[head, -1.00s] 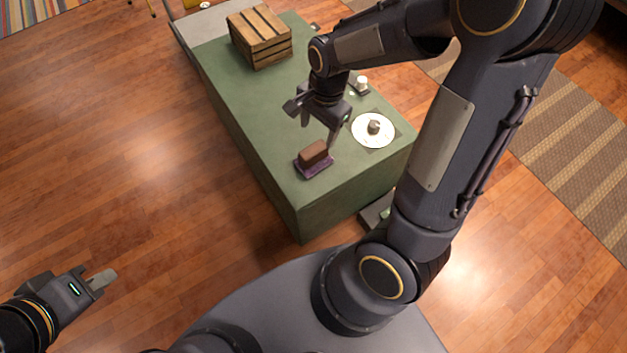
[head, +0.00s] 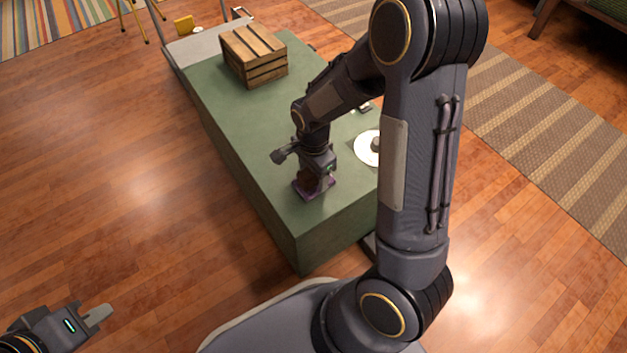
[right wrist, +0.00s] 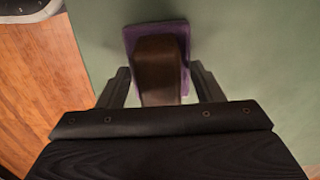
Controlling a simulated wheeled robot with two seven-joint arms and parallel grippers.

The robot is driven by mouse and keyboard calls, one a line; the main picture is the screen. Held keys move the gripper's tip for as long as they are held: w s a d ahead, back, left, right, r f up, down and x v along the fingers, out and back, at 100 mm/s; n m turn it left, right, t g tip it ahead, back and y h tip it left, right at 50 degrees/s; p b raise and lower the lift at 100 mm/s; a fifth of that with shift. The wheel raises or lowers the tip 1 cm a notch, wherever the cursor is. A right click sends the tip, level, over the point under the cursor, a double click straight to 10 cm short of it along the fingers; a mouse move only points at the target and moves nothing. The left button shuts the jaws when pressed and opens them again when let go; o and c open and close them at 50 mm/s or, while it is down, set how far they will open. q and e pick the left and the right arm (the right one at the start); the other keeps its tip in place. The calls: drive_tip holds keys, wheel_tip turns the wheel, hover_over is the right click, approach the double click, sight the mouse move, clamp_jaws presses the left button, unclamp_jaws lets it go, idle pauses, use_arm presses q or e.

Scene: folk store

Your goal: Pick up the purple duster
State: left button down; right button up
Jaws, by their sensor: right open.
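The purple duster lies flat on the green table, a purple base (head: 325,191) under a brown block. In the right wrist view its brown block (right wrist: 158,68) stands between my open fingers, and its purple base (right wrist: 131,42) shows around it. My right gripper (head: 316,176) is over the duster and hides much of it in the head view. In the right wrist view my right gripper (right wrist: 160,88) has one finger on each side of the block, with gaps. My left gripper (head: 98,316) is over the floor at the lower left, far from the table; its jaw opening is unclear.
The green table (head: 235,135) has a wooden crate (head: 254,56) at its far end. A white plate (head: 366,148) with a small object stands right of the duster, partly behind my right arm. The table's left part is clear.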

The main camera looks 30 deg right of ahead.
drive_tip(key=shift+c, duration=0.4)
drive_tip(key=c, duration=1)
drive_tip(key=shift+r, duration=0.1)
drive_tip(key=shift+r+p, duration=0.3)
drive_tip(key=shift+r, duration=0.15)
wheel_tip(320, 180, up, 3)
drive_tip(key=shift+f+p, duration=0.2)
drive_tip(key=shift+p, duration=0.45)
drive_tip(key=w+d+r+p, duration=0.2)
drive_tip(key=w+r, duration=0.1)
drive_tip(key=w, duration=0.1)
drive_tip(key=w+d+r+p, duration=0.2)
drive_tip(key=w+r, duration=0.1)
drive_tip(key=w, duration=0.1)
drive_tip(key=w+d+r+p, duration=0.2)
drive_tip(key=w+r, duration=0.1)
drive_tip(key=w, duration=0.1)
drive_tip(key=shift+w+d+r, duration=0.15)
drive_tip(key=shift+d+r, duration=0.05)
drive_tip(key=shift+d, duration=0.15)
